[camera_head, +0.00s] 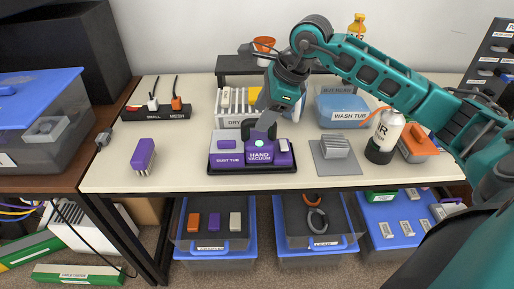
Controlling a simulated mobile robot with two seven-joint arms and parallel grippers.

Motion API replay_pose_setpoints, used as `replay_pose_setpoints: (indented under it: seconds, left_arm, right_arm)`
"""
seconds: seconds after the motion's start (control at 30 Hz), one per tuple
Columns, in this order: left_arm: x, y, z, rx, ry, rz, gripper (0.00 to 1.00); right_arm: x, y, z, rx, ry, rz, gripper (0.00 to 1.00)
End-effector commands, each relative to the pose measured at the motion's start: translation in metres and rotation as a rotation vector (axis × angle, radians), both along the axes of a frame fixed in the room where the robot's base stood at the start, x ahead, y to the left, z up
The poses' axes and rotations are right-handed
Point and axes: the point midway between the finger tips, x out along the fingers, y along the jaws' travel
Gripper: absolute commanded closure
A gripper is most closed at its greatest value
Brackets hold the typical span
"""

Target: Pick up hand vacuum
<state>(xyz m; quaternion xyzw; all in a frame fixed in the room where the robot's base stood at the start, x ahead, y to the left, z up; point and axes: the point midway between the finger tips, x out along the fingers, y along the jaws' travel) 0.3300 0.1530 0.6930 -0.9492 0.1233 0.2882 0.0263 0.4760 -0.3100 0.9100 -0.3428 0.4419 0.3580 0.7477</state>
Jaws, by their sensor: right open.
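The purple hand vacuum (260,155) sits on its dark tray (226,168) at the middle front of the workbench, with a "HAND VACUUM" label in front of it. My left gripper is not in view.
A purple brush (143,155) stands at the left of the bench (185,180). A grey pad with a grey block (336,150), a blue wash tub (342,107) and an air can (384,136) are to the right. A white rack (232,103) is behind. The front left bench is clear.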

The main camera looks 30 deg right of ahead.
Motion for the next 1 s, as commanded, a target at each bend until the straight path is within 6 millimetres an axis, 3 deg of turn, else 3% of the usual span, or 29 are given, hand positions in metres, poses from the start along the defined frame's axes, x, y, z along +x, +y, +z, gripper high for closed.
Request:
replay_pose_setpoints:
  seconds: [0.23, 0.57, 1.0]
  left_arm:
    - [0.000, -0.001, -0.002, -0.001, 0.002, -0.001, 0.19]
    - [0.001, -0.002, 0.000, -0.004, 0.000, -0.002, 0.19]
    - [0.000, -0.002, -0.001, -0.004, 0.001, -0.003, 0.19]
  right_arm:
    - [0.012, 0.007, -0.035, 0.002, 0.002, 0.000, 0.45]
    - [0.014, 0.008, -0.040, 0.001, 0.000, 0.001, 0.46]
    - [0.014, 0.008, -0.039, 0.001, 0.000, 0.001, 0.88]
